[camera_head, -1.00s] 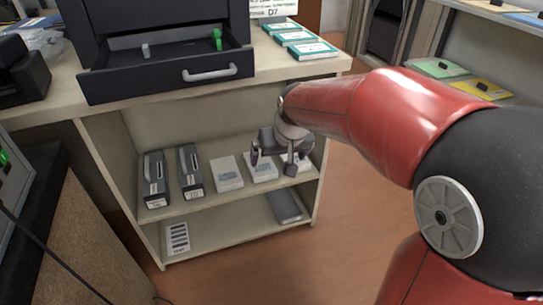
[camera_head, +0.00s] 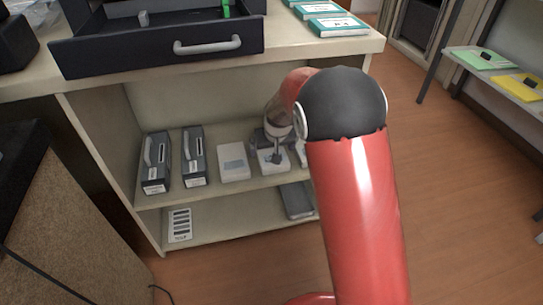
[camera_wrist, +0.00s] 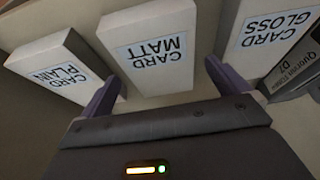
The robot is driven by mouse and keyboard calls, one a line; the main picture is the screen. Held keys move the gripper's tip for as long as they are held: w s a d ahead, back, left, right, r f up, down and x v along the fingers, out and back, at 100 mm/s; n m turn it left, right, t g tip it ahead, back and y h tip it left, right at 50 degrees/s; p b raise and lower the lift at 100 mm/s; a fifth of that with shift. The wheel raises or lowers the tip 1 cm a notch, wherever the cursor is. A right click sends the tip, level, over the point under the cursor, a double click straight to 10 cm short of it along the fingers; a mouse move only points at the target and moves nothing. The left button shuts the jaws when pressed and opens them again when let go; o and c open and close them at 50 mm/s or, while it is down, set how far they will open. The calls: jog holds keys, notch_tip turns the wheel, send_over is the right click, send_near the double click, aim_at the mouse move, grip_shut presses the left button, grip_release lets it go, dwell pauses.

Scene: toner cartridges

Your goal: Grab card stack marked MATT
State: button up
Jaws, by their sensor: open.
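The white card stack marked MATT (camera_wrist: 153,50) lies in the middle of the wrist view, its label upside down. In the head view the MATT stack (camera_head: 268,160) lies on the upper shelf, partly hidden by my gripper. My gripper (camera_wrist: 160,92) is open, one finger on each side of the near end of the MATT stack; the stack reaches toward the gap between them. Whether the fingers touch it, I cannot tell. In the head view my gripper (camera_head: 275,150) is over the shelf, partly covered by my arm.
The card stack marked PLAIN (camera_wrist: 60,65) is left of MATT and the one marked GLOSS (camera_wrist: 272,38) right, each close to a finger. Two dark toner cartridges (camera_head: 155,163) stand at the shelf's left. An open drawer (camera_head: 160,50) juts out above. A dark box (camera_head: 296,200) lies on the lower shelf.

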jog(key=x, duration=0.2)
jog(key=shift+w+f, duration=0.1)
jog(key=shift+f, duration=0.15)
jog(key=shift+c, duration=0.4)
jog(key=c, duration=1)
jog(key=shift+r, duration=0.1)
jog(key=shift+c, duration=0.5)
jog(key=shift+r, duration=0.1)
